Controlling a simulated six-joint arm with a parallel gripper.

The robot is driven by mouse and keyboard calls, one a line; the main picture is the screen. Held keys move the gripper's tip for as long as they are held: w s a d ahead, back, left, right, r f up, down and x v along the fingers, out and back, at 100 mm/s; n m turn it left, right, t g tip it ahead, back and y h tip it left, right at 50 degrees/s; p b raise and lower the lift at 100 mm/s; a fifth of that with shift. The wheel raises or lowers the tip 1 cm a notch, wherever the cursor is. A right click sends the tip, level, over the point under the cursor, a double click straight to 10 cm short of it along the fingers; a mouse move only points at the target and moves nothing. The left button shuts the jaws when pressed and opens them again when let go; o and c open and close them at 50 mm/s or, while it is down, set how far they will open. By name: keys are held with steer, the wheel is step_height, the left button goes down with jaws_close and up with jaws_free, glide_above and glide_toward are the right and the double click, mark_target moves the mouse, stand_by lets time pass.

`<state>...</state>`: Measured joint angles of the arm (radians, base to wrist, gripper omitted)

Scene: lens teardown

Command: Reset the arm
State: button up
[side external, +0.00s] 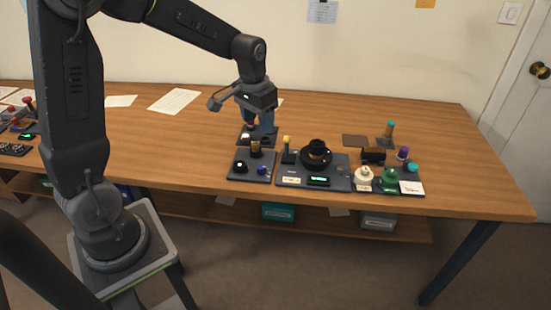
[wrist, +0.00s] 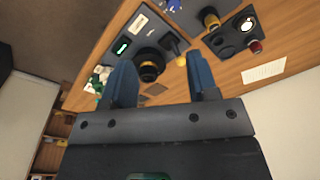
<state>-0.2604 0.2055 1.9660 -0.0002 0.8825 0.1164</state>
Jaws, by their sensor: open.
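My gripper (side external: 258,122) points down above the back of the left dark tray (side external: 240,172) in the side view. In the wrist view its two blue fingers (wrist: 163,80) are apart with nothing held between them. A black ring-shaped lens part (side external: 316,154) sits on the middle tray (side external: 340,184); it also shows in the wrist view (wrist: 149,66), beside the left finger. A yellow-topped post (side external: 287,143) stands left of the lens part. The arm partly hides the back of the left tray.
Papers (side external: 174,100) lie at the back left.

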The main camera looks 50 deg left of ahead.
steer(key=s+d+r+t, duration=0.1)
steer(key=s+d+r, duration=0.2)
steer(key=s, duration=0.3)
steer(key=s+d+r+m+t, duration=0.1)
steer(key=s+d+r+t, duration=0.1)
steer(key=s, duration=0.4)
steer(key=s+d+r+t, duration=0.1)
steer(key=s+d+r, duration=0.3)
steer(key=s+d, duration=0.1)
steer(key=shift+s+r+m+t, duration=0.15)
steer(key=shift+s+m+t, duration=0.15)
steer(key=shift+s, duration=0.35)
steer(key=shift+d, duration=0.1)
